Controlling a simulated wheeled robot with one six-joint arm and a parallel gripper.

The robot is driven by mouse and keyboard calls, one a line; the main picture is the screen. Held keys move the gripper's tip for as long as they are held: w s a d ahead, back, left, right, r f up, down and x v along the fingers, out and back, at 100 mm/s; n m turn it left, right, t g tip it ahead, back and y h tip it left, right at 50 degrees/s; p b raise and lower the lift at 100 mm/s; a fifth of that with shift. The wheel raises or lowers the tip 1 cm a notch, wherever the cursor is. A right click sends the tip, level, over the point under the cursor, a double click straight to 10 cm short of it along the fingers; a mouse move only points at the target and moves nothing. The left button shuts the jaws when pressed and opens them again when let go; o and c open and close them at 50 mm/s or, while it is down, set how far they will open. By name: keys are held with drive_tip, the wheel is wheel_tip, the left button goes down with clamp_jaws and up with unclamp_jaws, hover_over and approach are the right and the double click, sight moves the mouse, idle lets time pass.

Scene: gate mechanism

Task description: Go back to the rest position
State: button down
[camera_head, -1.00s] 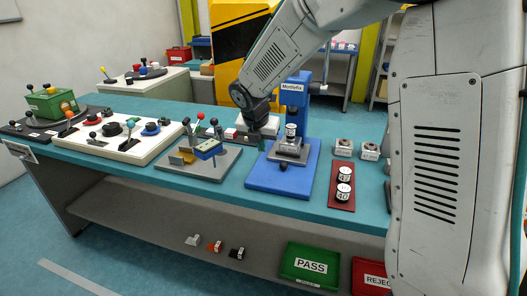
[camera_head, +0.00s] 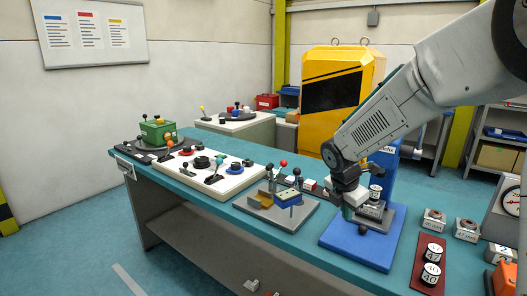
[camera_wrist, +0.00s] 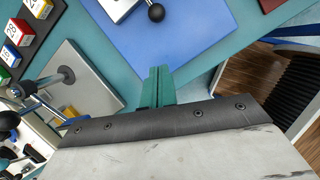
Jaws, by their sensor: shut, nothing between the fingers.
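My gripper (camera_head: 347,213) is shut and empty, its green fingers pressed together. In the head view it hangs in front of the blue press stand, over the left part of its blue base (camera_head: 358,246). The wrist view shows the closed fingers (camera_wrist: 158,86) from behind, with the blue base (camera_wrist: 180,40) beyond them and a black ball knob (camera_wrist: 156,13) near the top. A cylinder marked with a number (camera_head: 375,193) sits at the press, just right of my gripper. My arm reaches in from the upper right and hides part of the press column.
On the teal bench (camera_head: 232,222) stand a grey lever plate (camera_head: 276,208), a white control panel (camera_head: 210,170) and a green box (camera_head: 158,131). A red tray (camera_head: 428,262) with numbered cylinders lies right of the press. A yellow cabinet (camera_head: 331,85) stands behind.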

drive_tip(key=s+r+m+y, duration=0.1)
drive_tip(key=s+r+m, duration=0.2)
drive_tip(key=s+m, duration=0.4)
drive_tip(key=s+r+m+y, duration=0.1)
drive_tip(key=s+r+m, duration=0.3)
drive_tip(key=s+m, duration=0.4)
drive_tip(key=s+d+r+m, duration=0.1)
drive_tip(key=s+r+m, duration=0.2)
drive_tip(key=s+m, duration=0.5)
drive_tip(key=s, duration=1)
drive_tip(key=shift+s+r+g+y, duration=0.35)
drive_tip(key=shift+s+g+y, duration=0.05)
